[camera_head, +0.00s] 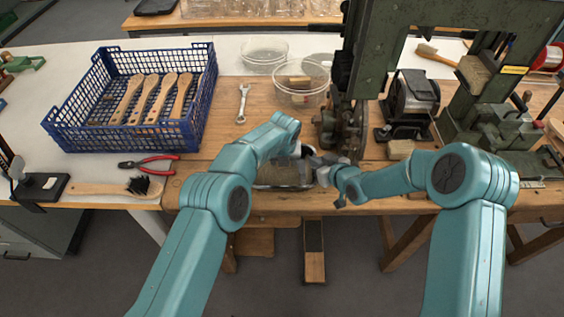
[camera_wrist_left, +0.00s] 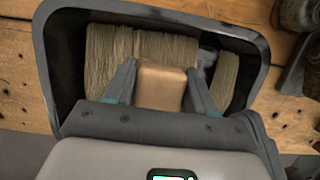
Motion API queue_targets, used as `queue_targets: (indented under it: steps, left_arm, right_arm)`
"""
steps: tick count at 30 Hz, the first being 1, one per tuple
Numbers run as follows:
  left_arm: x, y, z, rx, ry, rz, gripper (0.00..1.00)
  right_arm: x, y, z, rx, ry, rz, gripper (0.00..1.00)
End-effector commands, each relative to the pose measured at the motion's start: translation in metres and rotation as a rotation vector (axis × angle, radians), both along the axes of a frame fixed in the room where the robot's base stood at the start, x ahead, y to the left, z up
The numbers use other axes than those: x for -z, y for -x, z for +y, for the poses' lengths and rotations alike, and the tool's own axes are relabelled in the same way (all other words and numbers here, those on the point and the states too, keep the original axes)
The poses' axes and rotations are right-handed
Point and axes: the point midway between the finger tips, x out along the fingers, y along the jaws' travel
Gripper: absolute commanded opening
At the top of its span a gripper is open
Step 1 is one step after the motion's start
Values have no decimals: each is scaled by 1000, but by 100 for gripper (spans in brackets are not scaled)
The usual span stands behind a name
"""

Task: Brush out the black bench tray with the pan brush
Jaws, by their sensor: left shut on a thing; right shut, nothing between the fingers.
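The pan brush (camera_wrist_left: 140,45) shows in the left wrist view, with a pale wooden block and wide tan bristles. My left gripper (camera_wrist_left: 160,82) is shut on its wooden block. The bristles lie inside the black bench tray (camera_wrist_left: 262,50), which has a rounded rim; it cannot be told how firmly they touch its floor. In the head view the tray (camera_head: 262,187) is at the bench's front edge, largely hidden by my left arm. My right gripper (camera_head: 318,163) is shut and empty at the tray's right side.
A blue crate (camera_head: 62,140) holding several wooden brush handles stands at the left. Red-handled pliers (camera_head: 150,164) and a tufted brush (camera_head: 110,188) lie in front. A green machine (camera_head: 365,60) rises behind my right gripper. A wrench (camera_head: 242,103) and clear bowls (camera_head: 301,92) lie further back.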

Motion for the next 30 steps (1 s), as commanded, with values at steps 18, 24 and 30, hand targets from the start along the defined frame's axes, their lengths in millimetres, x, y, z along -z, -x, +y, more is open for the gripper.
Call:
queue_targets:
  steps: [18,24,30]
  left_arm:
    - [1,35,-13,2,-1,0,30]
    - [0,36,-13,1,1,0,30]
    - [1,18,-13,-1,1,-2,30]
  right_arm:
    - [1,1,0,0,0,3,0]
    - [1,1,0,0,0,3,0]
    - [1,1,0,0,0,3,0]
